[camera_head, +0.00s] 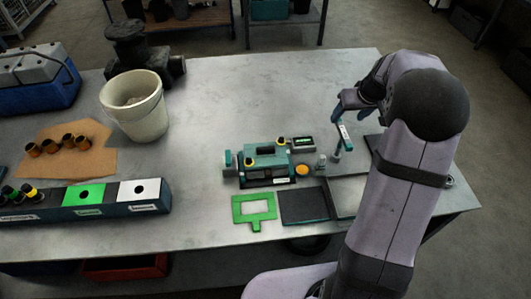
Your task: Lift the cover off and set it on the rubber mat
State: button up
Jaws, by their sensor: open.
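A small teal engine-like unit (265,170) with yellow-topped parts sits near the middle front of the table. I cannot tell which part of it is the cover. A dark, flat square pad (304,206), apparently the rubber mat, lies bare just in front of the unit. My gripper (345,128) is open, above the table to the right of the unit and behind the mat, apart from both. A narrow teal-and-white piece shows at its end. My arm hides part of the table on the right.
A green flat frame (254,211) lies left of the mat, and a grey plate (347,196) to its right. A small display box (303,143) and an orange disc (302,170) are beside the unit. A white bucket (134,107) stands at left. The table's back middle is clear.

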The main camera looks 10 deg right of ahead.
jog(key=shift+o, duration=0.6)
jog(key=shift+o, duration=0.8)
